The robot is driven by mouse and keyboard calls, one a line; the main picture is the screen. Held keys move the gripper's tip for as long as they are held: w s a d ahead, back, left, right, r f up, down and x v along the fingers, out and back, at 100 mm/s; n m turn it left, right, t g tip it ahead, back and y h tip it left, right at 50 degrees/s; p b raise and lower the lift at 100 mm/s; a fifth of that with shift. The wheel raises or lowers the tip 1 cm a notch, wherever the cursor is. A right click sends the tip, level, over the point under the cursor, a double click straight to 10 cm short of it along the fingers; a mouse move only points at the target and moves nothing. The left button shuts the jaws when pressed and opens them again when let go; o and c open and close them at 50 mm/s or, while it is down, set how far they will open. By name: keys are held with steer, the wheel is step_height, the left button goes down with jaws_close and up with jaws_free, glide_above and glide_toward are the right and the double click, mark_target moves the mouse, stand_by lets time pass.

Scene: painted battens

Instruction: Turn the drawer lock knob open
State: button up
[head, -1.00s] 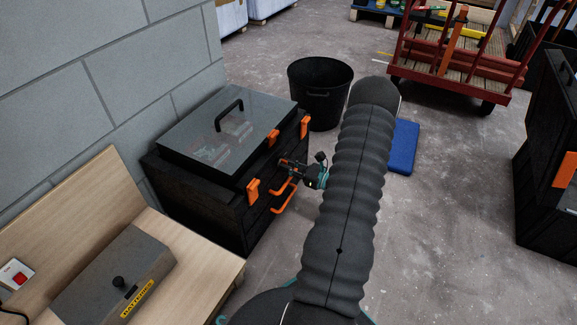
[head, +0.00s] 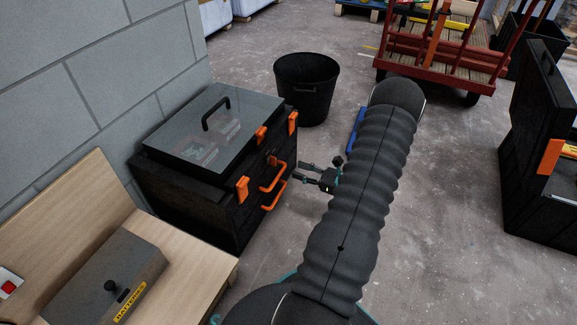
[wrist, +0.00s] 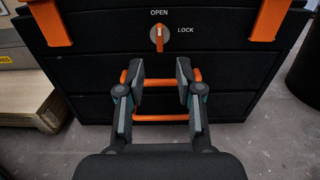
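The drawer lock knob (wrist: 159,37) is an orange bar on a grey disc, on the front of the black chest (wrist: 90,73). In the wrist view the bar stands upright, toward the word OPEN above it; LOCK is printed to its right. The knob shows small in the head view (head: 272,159). My gripper (wrist: 160,72) is open and empty. Its fingertips appear below the knob in the wrist view, one on each side, with the orange drawer handles behind them. In the head view my gripper (head: 301,171) is apart from the chest front.
The chest has a clear lid with a black handle (head: 216,113) and orange latches (head: 242,189). A black bucket (head: 306,93) stands behind it. A wooden bench with a grey box (head: 105,282) is at the left. Floor to the right is clear up to another black chest.

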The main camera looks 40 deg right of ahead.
steer(key=shift+v, duration=1.45)
steer(key=s+a+f+n+g+y, duration=0.3)
steer(key=s+a+f+n+g, duration=0.15)
steer(key=a, duration=0.25)
steer(key=s+a+r+n+g+p, duration=0.2)
steer(key=s+a+r+n+g, duration=0.1)
steer(key=a+r+n+g, duration=0.55)
steer(key=s+a+r+n+h+p, duration=0.1)
steer(key=a+r+n+h+p, duration=0.2)
steer(key=r, duration=0.9)
steer(key=s+a+r+n+t+h+p, duration=0.1)
steer(key=a+r+n+h+p, duration=0.1)
steer(key=a+r+n, duration=0.7)
steer(key=s+a+r+n+t+h+p, duration=0.1)
steer(key=a+r+n+h+p, duration=0.2)
steer(key=r, duration=1.3)
steer(key=a+n+h, duration=0.1)
steer(key=a+n, duration=0.2)
steer(key=a, duration=0.2)
steer(key=shift+s+a+h+p, duration=0.15)
steer(key=shift+a+h+p, duration=0.05)
steer(key=shift+h+p, duration=0.2)
